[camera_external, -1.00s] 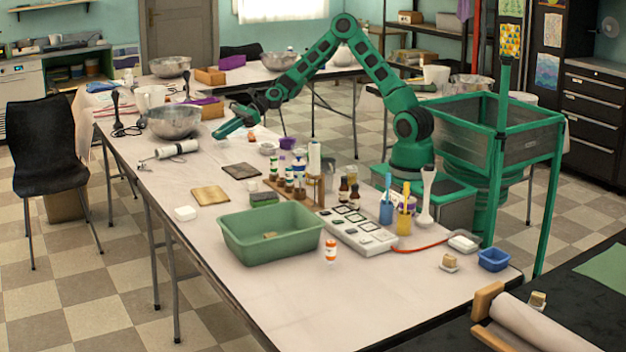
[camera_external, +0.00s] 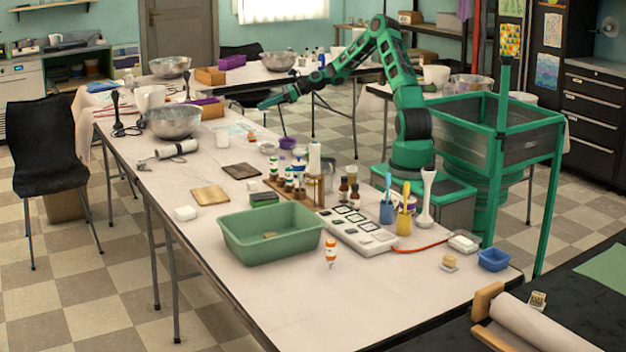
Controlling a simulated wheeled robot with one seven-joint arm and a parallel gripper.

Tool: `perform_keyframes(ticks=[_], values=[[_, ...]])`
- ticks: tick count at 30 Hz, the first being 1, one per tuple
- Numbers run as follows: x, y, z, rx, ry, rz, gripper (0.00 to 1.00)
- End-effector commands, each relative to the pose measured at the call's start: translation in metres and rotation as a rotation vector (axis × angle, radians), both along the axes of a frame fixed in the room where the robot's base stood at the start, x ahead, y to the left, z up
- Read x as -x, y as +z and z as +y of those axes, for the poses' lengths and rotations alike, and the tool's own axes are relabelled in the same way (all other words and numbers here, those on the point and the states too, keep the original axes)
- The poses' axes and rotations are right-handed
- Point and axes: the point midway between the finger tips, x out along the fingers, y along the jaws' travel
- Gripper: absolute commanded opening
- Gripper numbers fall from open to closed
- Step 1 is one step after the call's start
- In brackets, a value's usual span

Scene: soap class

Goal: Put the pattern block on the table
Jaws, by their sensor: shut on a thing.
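My gripper (camera_external: 268,102) is raised over the far right edge of the table (camera_external: 290,300), near the gap before the rear table. Its green fingers point left and slightly down. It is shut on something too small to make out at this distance. I cannot pick out the pattern block for certain. A tan square slab (camera_external: 210,195) and a dark square slab (camera_external: 240,171) lie flat on the table, well apart from my gripper.
A green basin (camera_external: 270,245) stands near the front. Bottles in a wooden rack, a white tray (camera_external: 355,228) and cups crowd the right side. A steel bowl (camera_external: 174,121) stands at the far left. The front of the table is largely clear.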

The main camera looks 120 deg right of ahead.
Motion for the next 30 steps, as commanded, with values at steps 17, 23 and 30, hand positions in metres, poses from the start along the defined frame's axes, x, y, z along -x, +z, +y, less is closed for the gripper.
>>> perform_keyframes(ticks=[17, 23, 30], values=[[0.023, -0.052, -0.013, -0.001, -0.023, -0.001, 0.00], [0.039, -0.073, -0.043, 0.000, -0.025, -0.002, 0.00], [0.061, -0.102, -0.083, 0.000, -0.023, -0.002, 0.00]])
